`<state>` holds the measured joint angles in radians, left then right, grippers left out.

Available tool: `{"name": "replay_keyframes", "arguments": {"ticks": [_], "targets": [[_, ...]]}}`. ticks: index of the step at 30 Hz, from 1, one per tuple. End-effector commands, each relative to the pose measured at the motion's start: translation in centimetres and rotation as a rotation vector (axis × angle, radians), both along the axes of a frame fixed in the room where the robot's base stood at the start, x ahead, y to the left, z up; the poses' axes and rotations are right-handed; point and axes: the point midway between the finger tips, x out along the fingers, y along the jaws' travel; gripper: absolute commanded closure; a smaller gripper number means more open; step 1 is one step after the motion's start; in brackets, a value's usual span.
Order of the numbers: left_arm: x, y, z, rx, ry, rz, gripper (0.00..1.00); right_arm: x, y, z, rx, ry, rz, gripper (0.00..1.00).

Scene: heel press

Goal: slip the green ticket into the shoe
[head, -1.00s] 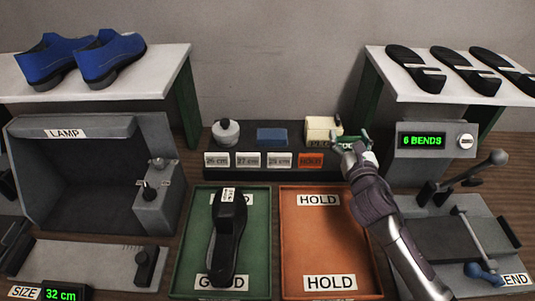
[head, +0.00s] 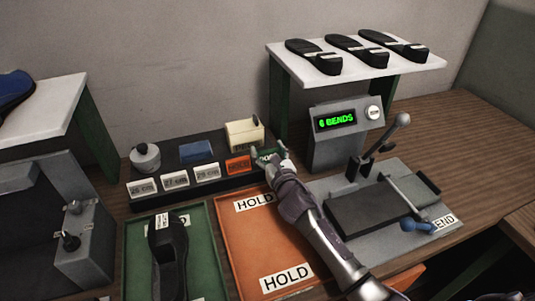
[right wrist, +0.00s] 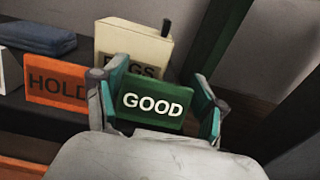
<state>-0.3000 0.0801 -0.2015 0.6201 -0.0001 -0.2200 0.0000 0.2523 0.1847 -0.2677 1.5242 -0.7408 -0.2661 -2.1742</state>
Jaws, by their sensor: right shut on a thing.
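The green ticket (right wrist: 153,104), marked GOOD, is between the fingers of my right gripper (right wrist: 155,105), which is shut on it. In the head view the right gripper (head: 268,155) is at the right end of the dark ticket rack, and the ticket shows only as a small green patch. A black shoe (head: 168,255) lies on the green tray (head: 212,262), with a small white label on it; its near end is cut off by the frame. My left gripper is not in view.
The orange HOLD tray (head: 265,245) lies under my right arm. A cream tag box (head: 244,135) and an orange ticket (head: 238,165) are close to the gripper. The bend machine (head: 335,140) stands right, below a shelf with black soles (head: 357,50).

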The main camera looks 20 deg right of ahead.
Motion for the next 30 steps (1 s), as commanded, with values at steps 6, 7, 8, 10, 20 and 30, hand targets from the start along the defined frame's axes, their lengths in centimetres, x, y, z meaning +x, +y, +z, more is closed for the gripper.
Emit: {"name": "replay_keyframes", "arguments": {"ticks": [6,7,8,10,20,30], "targets": [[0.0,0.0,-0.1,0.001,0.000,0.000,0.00,0.0,0.0,-0.5,-0.002,0.000,0.000,0.43],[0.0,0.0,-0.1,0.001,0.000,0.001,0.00,0.0,0.0,-0.5,-0.001,0.000,0.000,0.43],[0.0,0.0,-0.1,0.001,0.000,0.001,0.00,0.0,0.0,-0.5,-0.001,0.000,0.000,0.43],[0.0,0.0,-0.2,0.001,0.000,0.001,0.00,0.0,0.0,-0.6,-0.001,0.000,0.000,0.43],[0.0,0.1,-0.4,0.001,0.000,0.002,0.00,0.0,0.0,-0.7,-0.001,0.000,-0.001,0.19],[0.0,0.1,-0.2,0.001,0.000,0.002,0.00,-1.7,-0.1,-0.6,-0.003,0.000,0.000,0.19]]}}
